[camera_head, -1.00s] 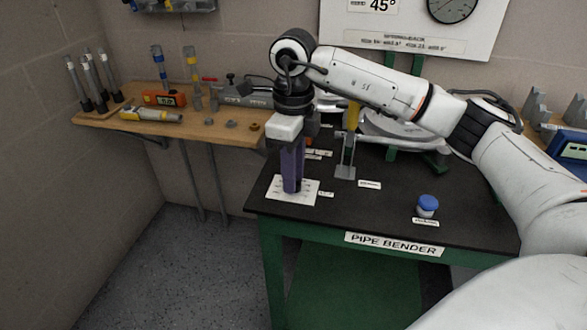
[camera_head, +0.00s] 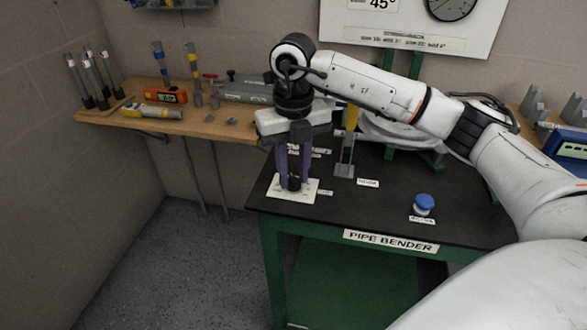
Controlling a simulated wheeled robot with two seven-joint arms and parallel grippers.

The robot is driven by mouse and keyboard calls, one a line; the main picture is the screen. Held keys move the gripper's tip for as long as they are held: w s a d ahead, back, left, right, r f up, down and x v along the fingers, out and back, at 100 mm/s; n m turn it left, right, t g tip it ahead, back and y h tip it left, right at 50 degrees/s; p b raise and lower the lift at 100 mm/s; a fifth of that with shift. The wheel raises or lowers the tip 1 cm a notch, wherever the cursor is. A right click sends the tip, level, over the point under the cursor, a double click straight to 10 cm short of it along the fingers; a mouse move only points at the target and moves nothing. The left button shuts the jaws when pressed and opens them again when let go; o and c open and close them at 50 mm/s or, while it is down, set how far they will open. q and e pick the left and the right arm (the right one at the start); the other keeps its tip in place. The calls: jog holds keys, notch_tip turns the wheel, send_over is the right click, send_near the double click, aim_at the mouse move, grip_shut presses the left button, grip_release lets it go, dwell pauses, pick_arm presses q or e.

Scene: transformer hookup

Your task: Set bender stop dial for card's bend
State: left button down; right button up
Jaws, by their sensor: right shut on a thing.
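The stop dial is a small black knob (camera_head: 294,184) on a white dial plate (camera_head: 308,192) at the front left corner of the bender table (camera_head: 380,212). My right gripper (camera_head: 294,179) points straight down over the plate. Its two purple fingers stand on either side of the knob and are shut on it. The plate's marks are too small to read, and the fingers partly hide the knob. The bend card (camera_head: 381,5) on the back board reads 45°. My left gripper is not in view.
A blue-capped jar (camera_head: 424,205) stands at the table's front right. A yellow-handled lever (camera_head: 350,120) rises behind the dial. A wooden shelf (camera_head: 200,127) with tools is at the left. The table's middle front is clear.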

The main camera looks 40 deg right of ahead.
aim_at(293, 178)
jog(key=shift+w+r+m, duration=0.1)
jog(key=shift+m, duration=0.4)
jog(key=o, duration=1)
jog(key=shift+o, duration=0.2)
notch_tip(293, 178, up, 10)
jog(key=shift+r, duration=0.15)
